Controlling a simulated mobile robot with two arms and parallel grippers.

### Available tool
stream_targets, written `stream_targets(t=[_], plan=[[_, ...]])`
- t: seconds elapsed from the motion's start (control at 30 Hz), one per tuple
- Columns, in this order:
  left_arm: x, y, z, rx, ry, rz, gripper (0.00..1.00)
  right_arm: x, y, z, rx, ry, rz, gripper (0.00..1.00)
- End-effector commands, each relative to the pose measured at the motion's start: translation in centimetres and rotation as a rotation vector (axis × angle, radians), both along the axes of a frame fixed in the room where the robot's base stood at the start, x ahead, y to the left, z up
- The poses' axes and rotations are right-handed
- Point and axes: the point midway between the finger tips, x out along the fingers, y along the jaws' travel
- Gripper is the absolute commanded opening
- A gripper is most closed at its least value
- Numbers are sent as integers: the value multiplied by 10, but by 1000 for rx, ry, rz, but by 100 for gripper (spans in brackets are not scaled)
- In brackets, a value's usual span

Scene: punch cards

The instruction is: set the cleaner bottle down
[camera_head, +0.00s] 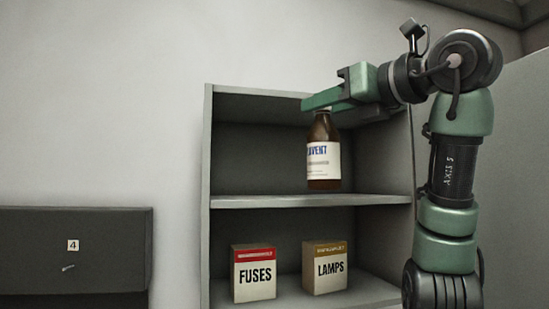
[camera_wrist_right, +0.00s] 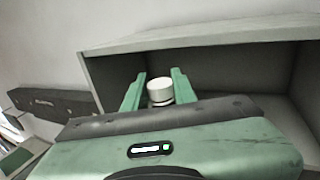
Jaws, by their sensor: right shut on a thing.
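A brown bottle (camera_head: 323,176) with a white label, partly hidden but ending in "VENT", stands upright in the upper compartment of the grey shelf unit (camera_head: 207,150). My right gripper (camera_head: 318,104) reaches in from the right and is shut on the bottle's top. In the right wrist view, the white cap (camera_wrist_right: 160,90) shows between the two green fingers of the right gripper (camera_wrist_right: 156,84). The bottle's base is at or just above the middle shelf board (camera_head: 260,202); I cannot tell if it touches. My left gripper is not in view.
On the lower shelf stand a FUSES box (camera_head: 254,275) with a red top band and a LAMPS box (camera_head: 325,269). The upper compartment is clear left of the bottle. A dark cabinet (camera_head: 75,255) marked 4 is at the left.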

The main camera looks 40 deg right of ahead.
Motion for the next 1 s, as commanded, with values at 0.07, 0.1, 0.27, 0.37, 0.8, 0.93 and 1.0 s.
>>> stream_targets(t=[0.07, 0.1, 0.27, 0.37, 0.8, 0.93, 1.0], plan=[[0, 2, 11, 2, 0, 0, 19, 23, -3, 3, 1, 7, -1, 0], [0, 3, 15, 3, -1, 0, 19, 34, -4, 3, 1, 7, 0, 0], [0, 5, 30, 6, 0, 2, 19, 76, -8, 4, 1, 5, 0, 0], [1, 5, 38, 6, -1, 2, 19, 97, -11, 4, 0, 3, 1, 0], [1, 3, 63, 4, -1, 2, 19, 154, -16, 4, 1, 2, 1, 0], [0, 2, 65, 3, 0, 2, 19, 157, -18, -10, -2, 0, -2, 0], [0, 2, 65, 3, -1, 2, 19, 157, -17, -13, 0, -2, 0, 0]])
